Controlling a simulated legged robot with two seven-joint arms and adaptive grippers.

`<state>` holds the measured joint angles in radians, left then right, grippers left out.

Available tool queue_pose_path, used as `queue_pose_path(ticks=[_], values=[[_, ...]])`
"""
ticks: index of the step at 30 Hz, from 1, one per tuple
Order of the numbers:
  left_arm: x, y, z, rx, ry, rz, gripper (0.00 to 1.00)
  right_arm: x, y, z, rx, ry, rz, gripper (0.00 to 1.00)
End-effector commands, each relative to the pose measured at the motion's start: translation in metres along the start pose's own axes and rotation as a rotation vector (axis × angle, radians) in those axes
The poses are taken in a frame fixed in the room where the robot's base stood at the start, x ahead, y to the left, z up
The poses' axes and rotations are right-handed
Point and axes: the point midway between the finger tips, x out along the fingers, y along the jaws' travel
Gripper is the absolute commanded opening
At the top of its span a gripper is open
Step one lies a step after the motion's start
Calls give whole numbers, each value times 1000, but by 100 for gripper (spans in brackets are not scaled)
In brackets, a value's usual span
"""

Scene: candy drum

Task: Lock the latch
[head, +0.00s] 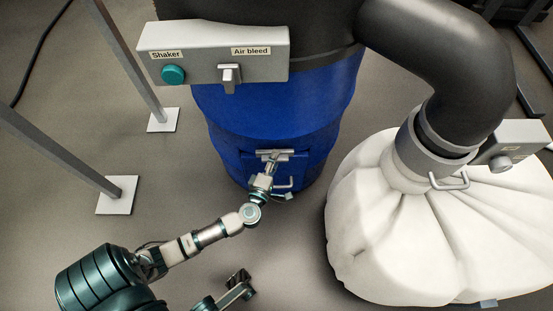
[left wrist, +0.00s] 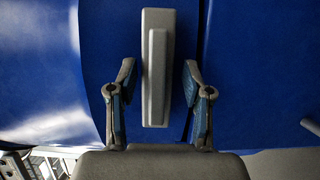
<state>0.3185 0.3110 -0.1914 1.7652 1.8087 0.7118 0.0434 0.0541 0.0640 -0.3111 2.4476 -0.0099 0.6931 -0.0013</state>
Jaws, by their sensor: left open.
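The latch is a grey bar (head: 274,153) on the front of the blue drum (head: 230,130). In the left wrist view the latch (left wrist: 156,65) stands lengthwise as a raised bar, with its near end between my fingers. My left gripper (head: 271,166) is at the drum front, at the latch. In the left wrist view the left gripper (left wrist: 159,82) is open, one finger on each side of the bar, with gaps showing. A dark jointed part low in the head view appears to be my right gripper (head: 238,286); its fingers are unclear.
A small metal handle (head: 284,184) sits on the drum just right of my gripper. A large white bag (head: 375,220) under a black duct (head: 440,45) stands at right. A control panel (head: 205,65) overhangs above. Metal posts (head: 115,190) stand at left.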

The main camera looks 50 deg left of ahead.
Motion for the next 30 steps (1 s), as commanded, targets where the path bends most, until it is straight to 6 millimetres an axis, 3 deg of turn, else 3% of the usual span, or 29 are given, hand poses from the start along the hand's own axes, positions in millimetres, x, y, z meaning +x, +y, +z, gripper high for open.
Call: queue_pose_path(ticks=[4, 10, 24, 30], values=[[-1, 1, 1, 1, -1, 1, 50, 0, 0, 0, 0, 1, 0, 0], [-1, 1, 2, 3, -1, 1, 0, 0, 0, 0, 0, 0, 0, 0], [-3, -6, 3, -64, -6, 20, 0, -8, 1, 8, -1, -11, -1, 0], [-4, -10, 3, -187, -4, 67, 0, 4, 0, 4, -3, 62, -16, 0]])
